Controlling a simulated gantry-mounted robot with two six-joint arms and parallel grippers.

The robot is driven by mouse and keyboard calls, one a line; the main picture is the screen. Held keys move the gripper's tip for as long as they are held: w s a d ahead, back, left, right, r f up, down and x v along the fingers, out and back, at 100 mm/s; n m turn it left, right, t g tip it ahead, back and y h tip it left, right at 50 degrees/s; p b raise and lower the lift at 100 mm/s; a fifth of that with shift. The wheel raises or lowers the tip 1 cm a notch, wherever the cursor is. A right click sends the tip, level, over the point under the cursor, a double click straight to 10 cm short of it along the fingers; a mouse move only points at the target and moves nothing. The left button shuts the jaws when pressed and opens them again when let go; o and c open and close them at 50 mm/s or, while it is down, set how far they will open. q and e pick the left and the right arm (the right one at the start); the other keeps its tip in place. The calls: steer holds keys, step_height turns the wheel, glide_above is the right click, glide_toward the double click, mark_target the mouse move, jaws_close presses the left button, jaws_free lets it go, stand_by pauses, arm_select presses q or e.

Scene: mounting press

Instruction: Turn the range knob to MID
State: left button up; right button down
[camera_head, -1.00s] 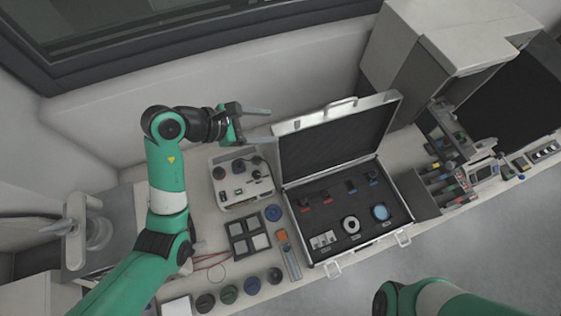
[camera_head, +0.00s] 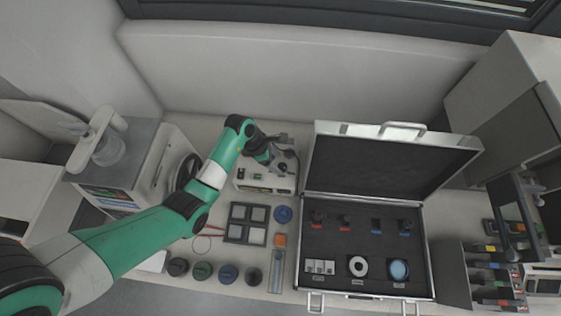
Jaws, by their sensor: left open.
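A small cream instrument box (camera_head: 268,187) with dark and green controls on its top stands at the back of the bench, left of the open case. Its controls are too small to read, so I cannot tell which one is the range knob or where it points. My left gripper (camera_head: 286,153) is open above the back right part of this box, and its arm and wrist cover part of the box top. I cannot tell whether the fingers touch a knob. My right gripper is not in view.
An open metal case (camera_head: 330,245) with dark foam and small parts lies right of the box. A dark tray of grey squares (camera_head: 237,235), a blue disc (camera_head: 283,214) and several round pucks (camera_head: 228,273) lie in front. A press-like machine (camera_head: 105,150) stands left.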

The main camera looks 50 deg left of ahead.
mark_target(282, 166)
arm_select(q)
steer(key=b+x, duration=0.1)
steer(key=x, duration=0.2)
steer(key=shift+w+d+f, duration=0.1)
steer(key=shift+w+f, duration=0.05)
steer(key=shift+f, duration=0.15)
jaws_close()
